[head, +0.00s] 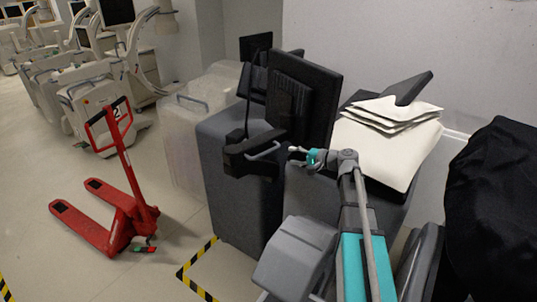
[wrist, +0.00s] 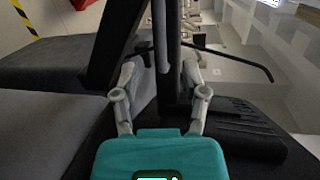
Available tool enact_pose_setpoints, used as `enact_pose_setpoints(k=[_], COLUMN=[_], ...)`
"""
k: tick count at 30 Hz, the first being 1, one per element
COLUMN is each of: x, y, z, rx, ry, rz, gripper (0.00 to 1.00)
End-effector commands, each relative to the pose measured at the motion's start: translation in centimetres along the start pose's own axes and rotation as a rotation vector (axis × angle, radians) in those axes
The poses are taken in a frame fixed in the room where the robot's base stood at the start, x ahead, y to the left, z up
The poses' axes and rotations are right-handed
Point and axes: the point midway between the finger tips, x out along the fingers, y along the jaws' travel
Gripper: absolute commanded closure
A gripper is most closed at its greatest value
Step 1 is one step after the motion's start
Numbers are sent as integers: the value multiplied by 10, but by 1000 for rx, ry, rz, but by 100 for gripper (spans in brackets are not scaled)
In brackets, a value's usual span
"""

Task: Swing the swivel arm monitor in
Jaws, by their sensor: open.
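The black swivel arm monitor (head: 303,88) stands upright on the dark grey cart (head: 233,178) in the head view, by the wall. A black bracket with a grey handle (head: 265,150) juts out below it. My gripper (head: 300,155) is at the right end of this handle, just below the monitor. In the wrist view my gripper (wrist: 160,68) is open, with its fingers either side of a dark upright bar (wrist: 160,30). A dark slanted panel (wrist: 113,42), probably the monitor, is left of the fingers. I cannot tell whether a finger touches anything.
A red pallet jack (head: 125,205) stands on the floor at left, near yellow-black floor tape (head: 195,270). White folded sheets (head: 385,125) lie on a cart to the right. A black-covered thing (head: 495,200) stands at far right. Carts (head: 92,105) line the back left.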

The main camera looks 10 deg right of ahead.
Motion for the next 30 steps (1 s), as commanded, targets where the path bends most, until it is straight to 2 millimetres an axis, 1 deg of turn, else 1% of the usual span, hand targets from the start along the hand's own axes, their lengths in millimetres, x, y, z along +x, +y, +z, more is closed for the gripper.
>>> enact_pose_setpoints(k=[1,12,18,24,30], x=[8,64,91,107,111], y=[1,1,1,1,0], z=[0,-1,-2,-1,-1], rx=[0,-1,0,0,1], ry=[-3,-2,0,0,2], rz=[0,0,0,0,0], gripper=[43,43,43,43,43])
